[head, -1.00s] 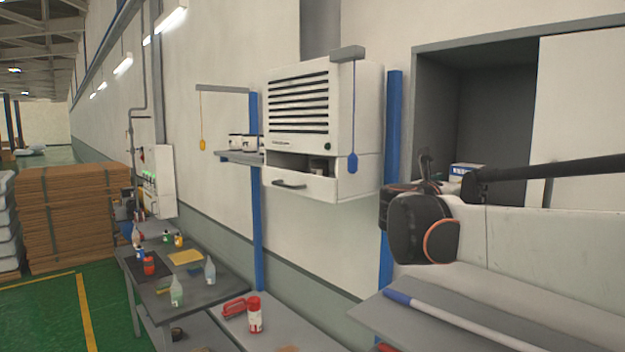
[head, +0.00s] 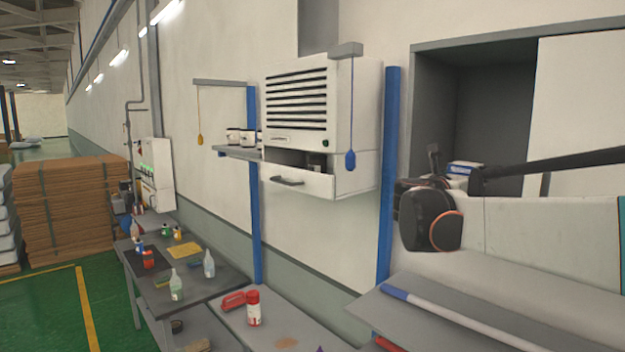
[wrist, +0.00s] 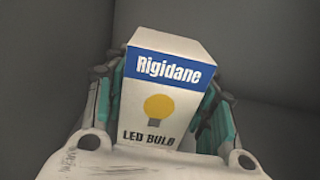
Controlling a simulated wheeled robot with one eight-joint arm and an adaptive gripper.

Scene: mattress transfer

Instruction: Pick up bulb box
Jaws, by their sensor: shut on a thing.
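The bulb box (wrist: 165,80) is white with a blue "Rigidane" band and a yellow bulb picture above the words "LED BULB". It fills the middle of the wrist view, standing between the fingers. My gripper (wrist: 158,98) is shut on it, with teal finger pads against its left and right sides. In the head view, the top of the bulb box (head: 465,168) shows blue and white behind my arm, in front of the grey wall recess (head: 492,110). My arm hides most of the box and gripper there.
Grey recess walls surround the box in the wrist view. A white cabinet with an open drawer (head: 297,180) hangs left of a blue post (head: 388,170). A grey surface (head: 500,320) with a white tube lies below my arm. Bottles stand on a bench at left.

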